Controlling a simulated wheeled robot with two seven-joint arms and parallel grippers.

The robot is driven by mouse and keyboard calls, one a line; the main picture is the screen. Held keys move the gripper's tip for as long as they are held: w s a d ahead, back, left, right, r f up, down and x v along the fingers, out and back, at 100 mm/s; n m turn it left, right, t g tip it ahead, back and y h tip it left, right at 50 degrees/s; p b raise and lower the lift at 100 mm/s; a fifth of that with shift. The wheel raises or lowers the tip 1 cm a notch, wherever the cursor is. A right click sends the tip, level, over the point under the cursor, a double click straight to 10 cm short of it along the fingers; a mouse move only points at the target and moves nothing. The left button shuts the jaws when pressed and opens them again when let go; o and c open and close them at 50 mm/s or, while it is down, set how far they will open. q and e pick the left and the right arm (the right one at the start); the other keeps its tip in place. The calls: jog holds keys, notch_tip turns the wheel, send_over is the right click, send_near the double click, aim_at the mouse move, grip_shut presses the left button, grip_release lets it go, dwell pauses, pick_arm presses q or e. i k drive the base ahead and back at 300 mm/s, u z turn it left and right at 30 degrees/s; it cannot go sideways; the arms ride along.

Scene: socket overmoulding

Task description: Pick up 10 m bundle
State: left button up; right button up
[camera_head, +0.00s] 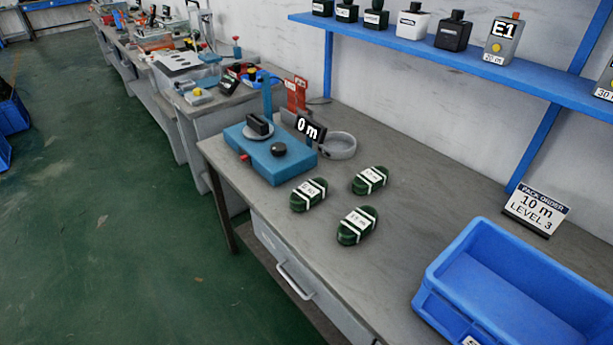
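Three dark green bundles with white bands and white labels lie apart on the grey bench. One is at the left (309,194), one at the upper right (370,180) and one at the front (357,226). Their labels are too small and tilted to read surely, so I cannot tell which is the 10 m bundle. Neither of my grippers is in view, and nothing touches the bundles.
A blue measuring device (270,153) with a "0 m" display (308,128) and a grey ring (337,146) stand behind the bundles. A blue bin (450,252) is at front right, near a "10 m LEVEL 3" sign (536,211). A blue shelf (450,60) hangs above. Bench between bundles and bin is clear.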

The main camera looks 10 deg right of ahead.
aim_at(370, 180)
jog(key=u, duration=1.2)
jog(key=i, duration=1.8)
jog(key=z, duration=3.25)
